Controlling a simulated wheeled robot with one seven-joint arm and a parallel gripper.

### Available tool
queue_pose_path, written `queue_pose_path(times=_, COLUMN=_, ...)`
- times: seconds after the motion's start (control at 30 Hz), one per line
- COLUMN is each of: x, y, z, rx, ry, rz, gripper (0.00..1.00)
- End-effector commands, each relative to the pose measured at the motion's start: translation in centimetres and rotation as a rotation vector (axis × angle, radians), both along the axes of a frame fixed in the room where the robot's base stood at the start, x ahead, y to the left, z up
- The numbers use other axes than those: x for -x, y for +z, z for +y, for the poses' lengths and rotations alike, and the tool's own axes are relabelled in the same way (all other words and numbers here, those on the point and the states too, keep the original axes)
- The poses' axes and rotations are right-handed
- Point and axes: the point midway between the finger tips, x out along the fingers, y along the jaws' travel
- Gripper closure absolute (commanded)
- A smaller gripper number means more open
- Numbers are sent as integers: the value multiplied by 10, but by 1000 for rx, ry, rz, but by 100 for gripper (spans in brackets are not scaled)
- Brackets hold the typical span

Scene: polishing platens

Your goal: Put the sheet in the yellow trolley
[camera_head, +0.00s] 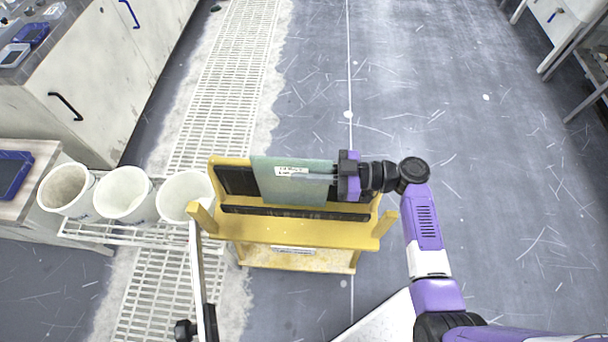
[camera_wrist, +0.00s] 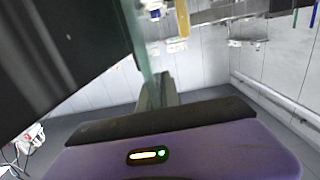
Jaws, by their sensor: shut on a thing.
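The sheet (camera_head: 292,192) is a pale green, translucent panel with a white label near its top. It stands over the yellow trolley (camera_head: 285,232), in front of the trolley's dark back panel. My gripper (camera_head: 338,178) is shut on the sheet's right edge. In the wrist view the sheet (camera_wrist: 143,40) shows nearly edge-on, rising from my gripper (camera_wrist: 152,95), with a large dark panel (camera_wrist: 55,45) close on its left. The sheet's lower edge is near the trolley's dark slot strip; I cannot tell whether it touches it.
Three white buckets (camera_head: 125,192) stand on a rack left of the trolley. A white cabinet (camera_head: 105,90) is at upper left and a side bench (camera_head: 25,190) at left. A floor grating (camera_head: 215,100) runs past them.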

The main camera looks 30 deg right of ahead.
Motion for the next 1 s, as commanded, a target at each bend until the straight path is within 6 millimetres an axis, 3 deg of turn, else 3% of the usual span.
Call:
queue_pose_path(times=0.2, x=-1, y=-15, z=0, rx=-1, ry=0, rz=-5, gripper=100)
queue_pose_path(times=0.6, x=-1, y=-19, z=0, rx=-1, ry=0, rz=-6, gripper=100)
queue_pose_path(times=0.73, x=0, y=-20, z=0, rx=1, ry=0, rz=-1, gripper=71)
queue_pose_path(times=1.0, x=0, y=-20, z=0, rx=1, ry=0, rz=-1, gripper=71)
